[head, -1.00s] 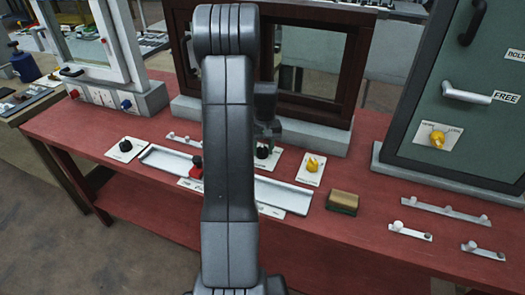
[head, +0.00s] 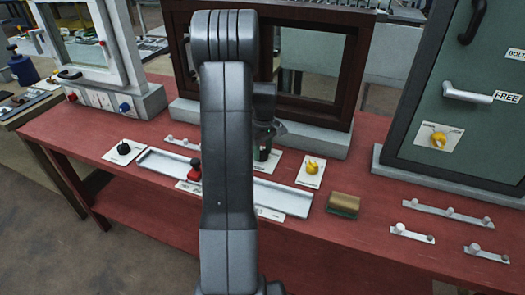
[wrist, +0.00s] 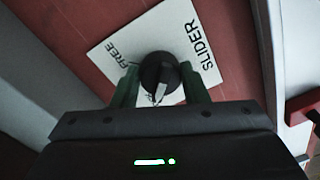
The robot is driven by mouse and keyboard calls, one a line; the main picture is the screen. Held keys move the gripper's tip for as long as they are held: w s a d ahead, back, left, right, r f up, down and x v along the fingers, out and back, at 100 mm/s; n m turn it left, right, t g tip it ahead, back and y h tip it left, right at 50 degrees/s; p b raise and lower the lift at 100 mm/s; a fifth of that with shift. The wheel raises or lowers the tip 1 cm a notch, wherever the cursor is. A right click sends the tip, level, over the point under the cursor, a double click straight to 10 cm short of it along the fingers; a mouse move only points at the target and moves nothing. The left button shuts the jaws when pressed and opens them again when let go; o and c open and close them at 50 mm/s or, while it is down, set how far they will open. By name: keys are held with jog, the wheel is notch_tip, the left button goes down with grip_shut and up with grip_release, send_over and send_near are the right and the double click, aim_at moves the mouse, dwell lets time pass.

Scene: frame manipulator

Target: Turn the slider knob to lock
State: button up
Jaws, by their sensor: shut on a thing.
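The slider knob (wrist: 158,70) is round and black, on a white plate (wrist: 203,27) marked FREE and SLIDER. Its white mark points toward the bottom of the wrist view, and no LOCK label shows there. My gripper (wrist: 160,82) is shut on the knob, with one green finger on each side. In the head view my gripper (head: 265,150) is down at the plate (head: 278,158), behind my arm, and mostly hides the knob.
A metal rail (head: 285,197) with a red-knobbed slider (head: 194,171) lies in front, partly behind my arm. A yellow knob (head: 312,167) is close on the right, a black knob (head: 123,148) to the left. A dark-framed window (head: 318,65) stands behind.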

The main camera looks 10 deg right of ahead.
jog(key=shift+r, duration=0.1)
jog(key=o, duration=1)
jog(key=r, duration=1.3)
jog(key=shift+w+d+r+b, duration=0.15)
jog(key=shift+d+r+b, duration=0.1)
jog(key=shift+r+b, duration=0.1)
jog(key=shift+f, duration=0.15)
jog(key=f, duration=1.3)
jog(key=shift+s+a+f+p, duration=0.2)
jog(key=shift+a+f+p, duration=0.1)
jog(key=shift+p, duration=0.05)
